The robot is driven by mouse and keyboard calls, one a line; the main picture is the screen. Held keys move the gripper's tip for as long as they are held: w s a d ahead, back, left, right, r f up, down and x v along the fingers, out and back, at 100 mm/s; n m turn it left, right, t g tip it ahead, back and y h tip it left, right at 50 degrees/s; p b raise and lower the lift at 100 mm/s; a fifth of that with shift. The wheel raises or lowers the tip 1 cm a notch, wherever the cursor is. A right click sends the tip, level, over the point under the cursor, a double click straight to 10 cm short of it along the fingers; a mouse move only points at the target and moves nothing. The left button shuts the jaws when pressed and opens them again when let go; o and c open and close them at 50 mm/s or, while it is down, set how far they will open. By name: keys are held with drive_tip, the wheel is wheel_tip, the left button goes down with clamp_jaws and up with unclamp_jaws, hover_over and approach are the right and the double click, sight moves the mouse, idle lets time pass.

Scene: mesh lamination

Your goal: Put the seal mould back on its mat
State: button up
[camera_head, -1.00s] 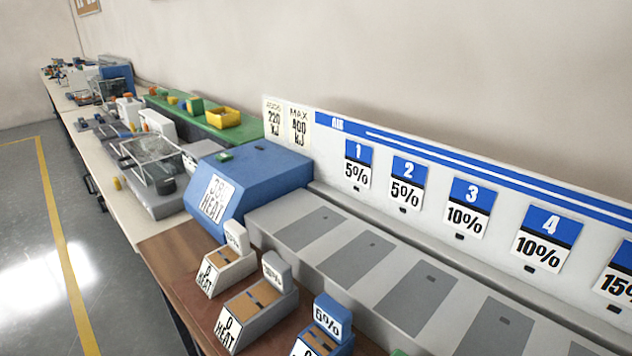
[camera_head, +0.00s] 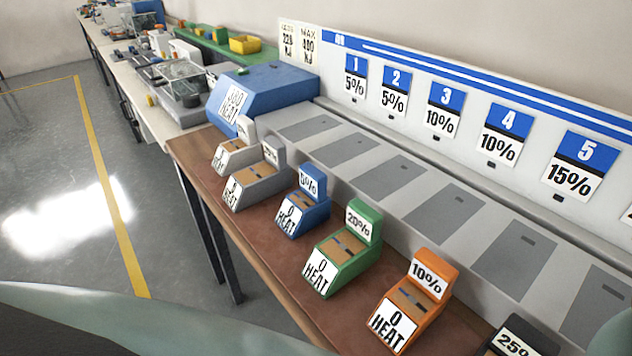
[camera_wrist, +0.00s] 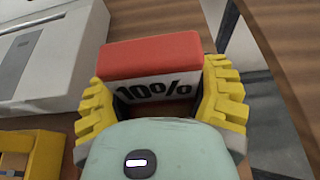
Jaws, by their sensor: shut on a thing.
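In the wrist view my gripper (camera_wrist: 158,92) has its yellow ridged fingers closed on the two sides of a red block (camera_wrist: 150,54). My gripper and this block do not show in the head view. I cannot make out which thing is the seal mould's mat.
A row of coloured moulds, including blue (camera_head: 304,205), green (camera_head: 345,245) and orange (camera_head: 412,300), stands on the brown bench (camera_head: 190,150). Behind is a grey strip with dark panels (camera_head: 445,213). A blue box (camera_head: 262,90) stands at its far end. A yellow piece (camera_wrist: 38,146) lies left of my gripper.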

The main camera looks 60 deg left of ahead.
drive_tip(key=shift+f, duration=2)
drive_tip(key=shift+f+b, duration=0.2)
drive_tip(key=shift+b, duration=0.15)
drive_tip(key=o, duration=1.4)
drive_tip(key=shift+r, duration=0.1)
drive_tip(key=shift+r+p, duration=0.15)
drive_tip(key=shift+p, duration=0.15)
drive_tip(key=b+v, duration=0.1)
drive_tip(key=v, duration=1.1)
